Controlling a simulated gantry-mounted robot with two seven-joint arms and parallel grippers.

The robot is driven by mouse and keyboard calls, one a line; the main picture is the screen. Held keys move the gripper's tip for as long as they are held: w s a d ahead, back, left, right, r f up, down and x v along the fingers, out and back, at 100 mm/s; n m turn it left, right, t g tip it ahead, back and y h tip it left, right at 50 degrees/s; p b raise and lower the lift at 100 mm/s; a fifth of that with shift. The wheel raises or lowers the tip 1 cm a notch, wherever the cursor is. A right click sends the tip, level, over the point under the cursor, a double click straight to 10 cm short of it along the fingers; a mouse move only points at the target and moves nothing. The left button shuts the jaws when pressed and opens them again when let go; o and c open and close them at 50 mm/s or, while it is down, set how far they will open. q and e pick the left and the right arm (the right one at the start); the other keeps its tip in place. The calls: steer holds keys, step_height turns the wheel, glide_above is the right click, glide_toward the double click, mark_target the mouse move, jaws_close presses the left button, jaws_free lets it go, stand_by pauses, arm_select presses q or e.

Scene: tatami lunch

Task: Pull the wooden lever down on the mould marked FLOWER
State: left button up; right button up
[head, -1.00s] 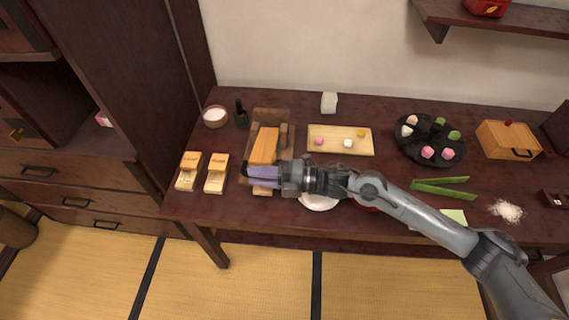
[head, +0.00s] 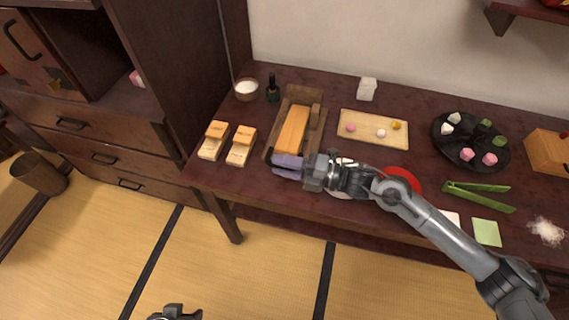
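Two small pale wooden moulds with orange-brown tops stand at the table's left end, the left one (head: 213,141) and the right one (head: 241,146). Their markings are too small to read surely. To their right, a long orange-brown wooden piece (head: 292,129) lies in a dark wooden tray (head: 315,128). My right gripper (head: 287,166), with purple fingers, is at the tray's front end, pointing left, to the right of the moulds. Its finger gap is unclear, and I cannot tell whether it touches the wooden piece. A dark part of my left gripper (head: 175,313) shows at the bottom edge, mostly cut off.
A light board (head: 372,142) with sweets, a black round tray (head: 446,142) and green tongs (head: 480,195) lie to the right. The table's front edge is clear below the moulds.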

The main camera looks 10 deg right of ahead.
steer(key=shift+o, duration=0.7)
steer(key=shift+d, duration=0.15)
steer(key=p+v, duration=0.2)
steer(key=v, duration=0.8)
steer(key=shift+d, duration=0.25)
steer(key=shift+s+p, duration=0.15)
steer(key=shift+p, duration=0.15)
